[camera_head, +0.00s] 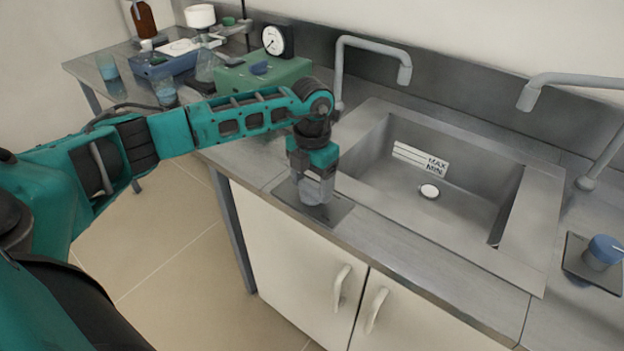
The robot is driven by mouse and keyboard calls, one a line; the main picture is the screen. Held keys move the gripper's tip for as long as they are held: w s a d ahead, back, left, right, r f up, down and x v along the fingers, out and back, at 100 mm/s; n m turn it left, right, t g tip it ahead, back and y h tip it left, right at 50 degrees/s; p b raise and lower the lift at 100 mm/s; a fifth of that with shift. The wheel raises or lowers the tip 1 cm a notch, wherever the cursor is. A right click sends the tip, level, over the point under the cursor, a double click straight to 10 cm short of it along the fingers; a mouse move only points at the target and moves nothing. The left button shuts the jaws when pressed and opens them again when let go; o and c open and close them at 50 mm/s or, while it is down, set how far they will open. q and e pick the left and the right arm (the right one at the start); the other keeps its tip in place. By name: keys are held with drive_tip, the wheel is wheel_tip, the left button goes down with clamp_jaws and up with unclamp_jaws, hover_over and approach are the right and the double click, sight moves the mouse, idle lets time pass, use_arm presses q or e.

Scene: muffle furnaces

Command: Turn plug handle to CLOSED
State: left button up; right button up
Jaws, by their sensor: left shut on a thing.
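My left gripper (316,190) points straight down over a dark square plate (338,213) on the counter at the sink's front left corner. It is shut on what I take to be the plug handle, which the gripper hides almost wholly. I cannot read the handle's position or any CLOSED mark. The sink (440,195) is empty of water, with a round pale drain plug (429,190) on its floor and a MAX/MIN label (421,159) on its back wall. My right gripper is not in view.
A grey faucet (372,42) arches behind the sink, and another (570,78) stands at right. A blue-topped knob (605,249) sits on a dark plate at right. A green box (262,75), a dial gauge (277,41) and beakers crowd the back left.

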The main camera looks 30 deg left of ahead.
sight(312, 187)
use_arm(q)
drive_tip(key=shift+n, duration=0.5)
drive_tip(key=o, duration=1.1)
drive_tip(key=shift+c, duration=0.2)
wheel_tip(312, 187, up, 13)
drive_tip(key=shift+f, duration=0.1)
idle(0.4)
